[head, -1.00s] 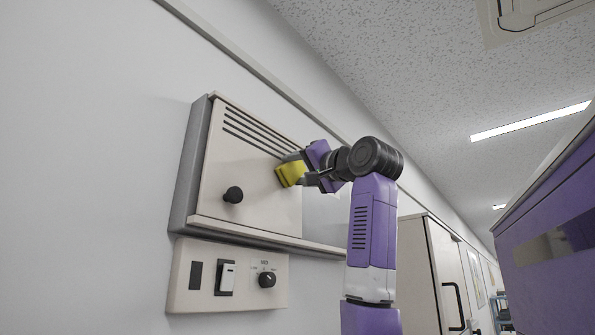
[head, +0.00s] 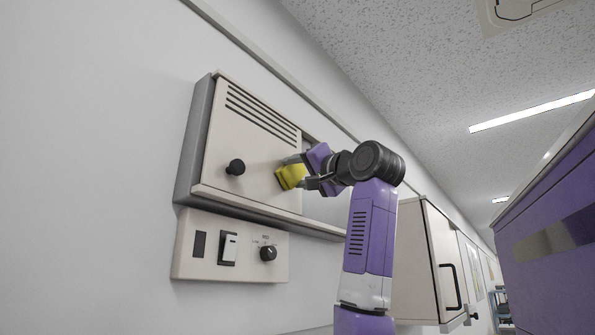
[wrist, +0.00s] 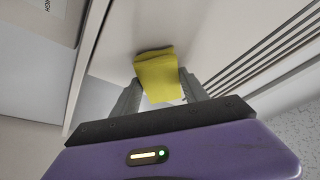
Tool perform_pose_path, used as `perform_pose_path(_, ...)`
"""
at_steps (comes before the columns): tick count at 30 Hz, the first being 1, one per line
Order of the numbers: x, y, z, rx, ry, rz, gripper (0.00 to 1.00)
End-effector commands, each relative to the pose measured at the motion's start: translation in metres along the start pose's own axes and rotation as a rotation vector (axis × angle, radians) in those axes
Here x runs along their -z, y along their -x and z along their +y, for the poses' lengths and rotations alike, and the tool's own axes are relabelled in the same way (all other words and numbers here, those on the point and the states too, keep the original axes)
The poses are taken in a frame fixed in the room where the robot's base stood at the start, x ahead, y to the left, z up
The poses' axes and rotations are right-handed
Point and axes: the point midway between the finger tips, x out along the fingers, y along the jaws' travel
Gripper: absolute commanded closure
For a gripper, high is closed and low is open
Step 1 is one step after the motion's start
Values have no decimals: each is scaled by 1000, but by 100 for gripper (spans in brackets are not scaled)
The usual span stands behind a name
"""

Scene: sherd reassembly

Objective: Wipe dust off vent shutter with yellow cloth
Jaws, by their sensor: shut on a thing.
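The vent shutter (head: 222,135) is a cream panel on the wall with several dark slots along its top and a black knob (head: 235,167) low on its left. The yellow cloth (head: 289,178) is a folded pad at the panel's right side, below the slots and right of the knob. My gripper (wrist: 160,90) is shut on the cloth (wrist: 158,76), which sticks out past the fingertips against or just off the panel face; I cannot tell if it touches. I cannot make out any dust. My gripper hides part of the panel's right edge.
A control plate (head: 212,262) with a switch and a dial sits under the vent. A ledge (head: 260,216) runs along the vent's bottom. A white cabinet (head: 425,265) stands further right, and a purple cabinet (head: 545,215) is at the far right.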

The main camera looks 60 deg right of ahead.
Motion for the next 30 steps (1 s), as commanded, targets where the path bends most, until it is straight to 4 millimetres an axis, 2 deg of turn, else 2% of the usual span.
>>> perform_pose_path(4, -10, 3, 8, 0, 0, -1, 92)
perform_pose_path(15, -9, 4, 8, -1, 0, -2, 92)
perform_pose_path(30, 8, 46, 8, 0, 1, 0, 92)
